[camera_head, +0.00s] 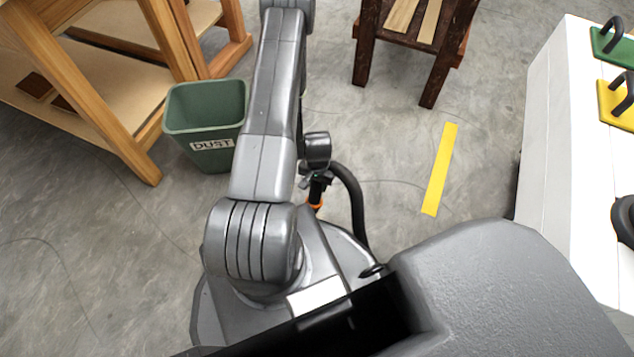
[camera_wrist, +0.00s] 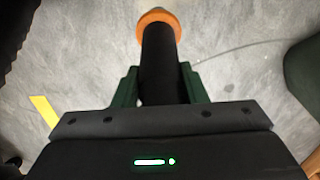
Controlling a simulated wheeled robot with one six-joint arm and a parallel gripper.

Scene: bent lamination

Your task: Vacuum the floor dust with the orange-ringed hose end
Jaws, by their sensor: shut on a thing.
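My gripper (camera_head: 316,188) is low beside my base, partly hidden by my arm in the head view. In the wrist view, the two green fingers of my gripper (camera_wrist: 159,82) are shut on the black hose (camera_wrist: 159,65). In the head view the orange ring (camera_head: 316,206) shows just below the gripper, and the black hose (camera_head: 353,200) curves down to the right toward my base. I cannot make out dust on the floor.
A green bin marked DUST (camera_head: 205,115) stands left of my arm, beside a wooden workbench (camera_head: 110,80). A dark wooden stand (camera_head: 430,60) is at the back. Yellow tape (camera_head: 440,170) lies on clear floor. A white table (camera_head: 575,150) is at right.

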